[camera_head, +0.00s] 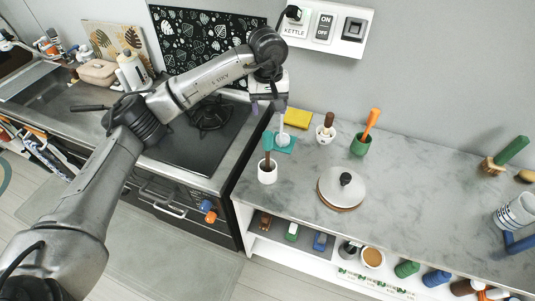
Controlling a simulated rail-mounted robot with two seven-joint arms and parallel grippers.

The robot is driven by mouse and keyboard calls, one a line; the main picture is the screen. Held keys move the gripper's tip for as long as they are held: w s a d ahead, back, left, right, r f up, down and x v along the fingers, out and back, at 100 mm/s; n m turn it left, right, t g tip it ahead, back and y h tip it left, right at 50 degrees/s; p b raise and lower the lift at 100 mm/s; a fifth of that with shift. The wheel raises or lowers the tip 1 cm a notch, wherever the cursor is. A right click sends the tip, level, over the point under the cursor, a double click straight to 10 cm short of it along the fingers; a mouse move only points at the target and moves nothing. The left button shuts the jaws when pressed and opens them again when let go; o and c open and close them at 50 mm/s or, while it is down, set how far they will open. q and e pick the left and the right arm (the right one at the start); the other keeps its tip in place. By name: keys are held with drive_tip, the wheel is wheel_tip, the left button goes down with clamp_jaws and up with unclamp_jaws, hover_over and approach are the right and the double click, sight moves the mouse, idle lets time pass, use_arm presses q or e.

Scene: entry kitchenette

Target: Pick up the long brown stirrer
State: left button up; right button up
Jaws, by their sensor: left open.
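A brown stick (267,160) stands upright in a small white cup (267,176) near the left end of the grey counter, with a teal piece at its top. A second, shorter brown handle (329,119) stands in a white bowl (325,137) farther back. I cannot tell for sure which one is the long brown stirrer. My left gripper (268,107) points down above and behind the white cup, open and apart from both brown pieces. My right gripper is not in view.
A pale-headed tool (283,138) on a teal piece and a yellow sponge (298,117) are close to my left gripper. A green cup (360,145) with an orange-handled tool and a lidded pan (341,187) are to the right. The counter's middle right is clear.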

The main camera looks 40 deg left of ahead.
sight(268, 134)
use_arm(q)
drive_tip(key=f, duration=0.2)
drive_tip(key=f+p, duration=0.1)
drive_tip(key=f, duration=0.5)
drive_tip(key=shift+a+p, duration=0.3)
drive_tip(key=shift+p, duration=0.05)
drive_tip(key=shift+f+p, duration=0.4)
wheel_tip(268, 134, down, 3)
drive_tip(key=shift+f+p, duration=0.15)
drive_tip(key=shift+p, duration=0.55)
drive_tip(key=shift+f, duration=0.55)
clamp_jaws()
